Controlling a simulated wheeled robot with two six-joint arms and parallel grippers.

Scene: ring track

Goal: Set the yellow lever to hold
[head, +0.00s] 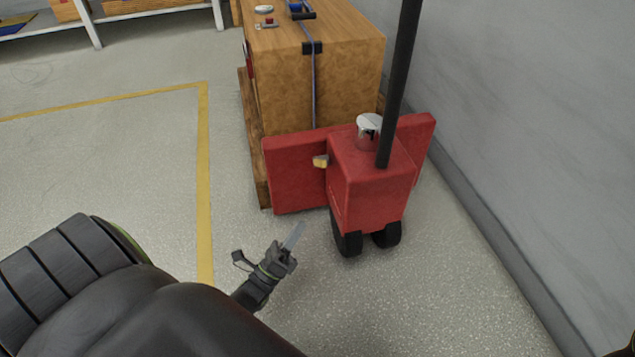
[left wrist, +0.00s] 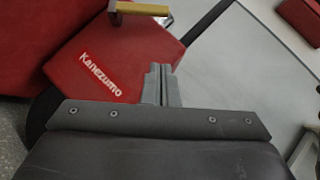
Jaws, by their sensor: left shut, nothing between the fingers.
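The yellow lever (head: 321,161) is a small stub on the left side of the red pallet truck's (head: 370,185) body. My right gripper is not in view.
A black handle pole (head: 401,75) rises from the truck. A wooden crate (head: 345,60) stands behind it, with small items on top. A grey wall (head: 520,120) runs along the right. The floor left of the truck is clear, with a yellow line (head: 204,180).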

